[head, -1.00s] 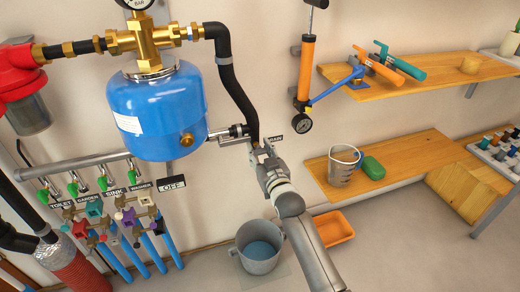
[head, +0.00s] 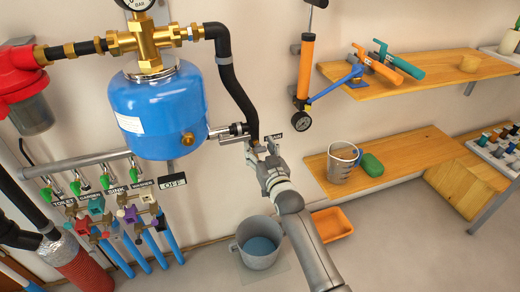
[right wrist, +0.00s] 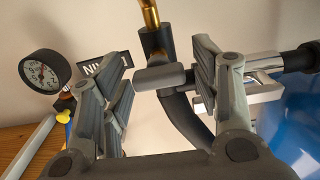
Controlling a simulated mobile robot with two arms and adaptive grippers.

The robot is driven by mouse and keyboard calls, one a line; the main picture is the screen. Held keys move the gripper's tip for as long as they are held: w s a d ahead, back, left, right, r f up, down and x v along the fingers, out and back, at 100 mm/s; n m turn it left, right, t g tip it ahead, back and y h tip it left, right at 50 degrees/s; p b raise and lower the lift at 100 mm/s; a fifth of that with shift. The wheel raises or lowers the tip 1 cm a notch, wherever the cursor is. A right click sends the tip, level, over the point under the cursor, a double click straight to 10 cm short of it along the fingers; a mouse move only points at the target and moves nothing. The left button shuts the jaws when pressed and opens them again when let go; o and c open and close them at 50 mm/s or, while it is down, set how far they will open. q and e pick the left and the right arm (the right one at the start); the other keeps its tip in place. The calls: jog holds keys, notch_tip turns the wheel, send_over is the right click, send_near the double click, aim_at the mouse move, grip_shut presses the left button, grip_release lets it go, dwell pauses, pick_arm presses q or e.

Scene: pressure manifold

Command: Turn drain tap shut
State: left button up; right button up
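The drain tap is at the lower end of the black hose, right of the blue tank, and is partly hidden by my right gripper in the head view. In the right wrist view its grey bar-shaped handle (right wrist: 160,76) lies between the finger pads, nearer the right-hand finger, under a brass pipe. My right gripper (head: 264,150) is open around the handle; the wrist view shows a clear gap to the left-hand finger (right wrist: 158,95). Contact on the right-hand side cannot be told. A dark label (head: 273,138) is on the wall beside the tap. My left gripper is not in view.
The blue tank (head: 155,115) and black hose (head: 236,85) are close left of the gripper. A grey bucket (head: 258,243) stands below on the floor. The orange pump (head: 305,70) with its gauge (right wrist: 44,73) hangs to the right. Shelves (head: 408,155) fill the right side.

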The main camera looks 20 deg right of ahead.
jog(key=shift+s, duration=0.1)
jog(key=s, duration=1.1)
jog(key=shift+s+d, duration=0.2)
jog(key=shift+s, duration=0.2)
